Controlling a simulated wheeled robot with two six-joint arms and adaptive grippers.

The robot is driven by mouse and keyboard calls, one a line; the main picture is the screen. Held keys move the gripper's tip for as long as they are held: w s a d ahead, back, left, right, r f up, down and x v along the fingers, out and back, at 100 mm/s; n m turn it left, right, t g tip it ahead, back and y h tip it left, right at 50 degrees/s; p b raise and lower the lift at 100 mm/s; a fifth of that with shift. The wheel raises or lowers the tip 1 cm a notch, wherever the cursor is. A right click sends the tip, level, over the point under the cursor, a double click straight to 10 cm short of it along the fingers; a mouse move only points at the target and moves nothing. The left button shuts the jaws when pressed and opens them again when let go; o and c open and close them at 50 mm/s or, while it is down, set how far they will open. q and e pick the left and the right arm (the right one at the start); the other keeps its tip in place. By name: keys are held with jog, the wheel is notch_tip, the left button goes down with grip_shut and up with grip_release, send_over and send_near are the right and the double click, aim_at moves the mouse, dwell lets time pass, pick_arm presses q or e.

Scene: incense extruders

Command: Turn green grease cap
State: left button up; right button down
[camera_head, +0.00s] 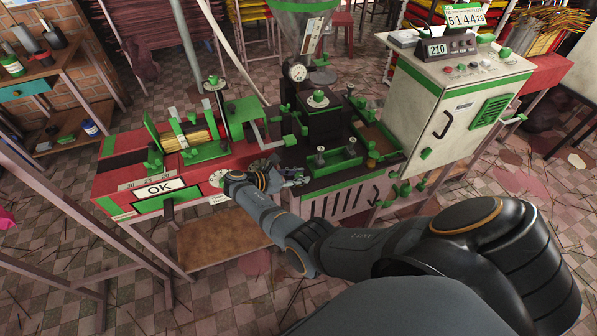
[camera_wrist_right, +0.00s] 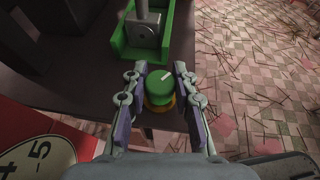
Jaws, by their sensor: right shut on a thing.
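The green grease cap (camera_wrist_right: 159,88) is round, with a short white mark on its top and a yellow-brass ring below it. It sits beside the dark top of the machine in the right wrist view. My right gripper (camera_wrist_right: 160,98) has one finger on each side of the cap and is shut on it. In the head view my right gripper (camera_head: 298,181) is at the front of the machine, and I cannot make out the cap there. My left gripper is not in view.
A green tray (camera_wrist_right: 150,42) with a metal post lies just beyond the cap. The red bench (camera_head: 110,178) with an "OK" sign (camera_head: 160,189) is left of the gripper. A pale control cabinet (camera_head: 455,105) stands at right. Tiled floor is open in front.

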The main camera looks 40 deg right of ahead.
jog(key=c, duration=1)
grip_release()
jog(key=shift+c, duration=0.2)
jog(key=v, duration=0.7)
jog(key=shift+a+r, duration=0.15)
jog(key=shift+c, duration=0.4)
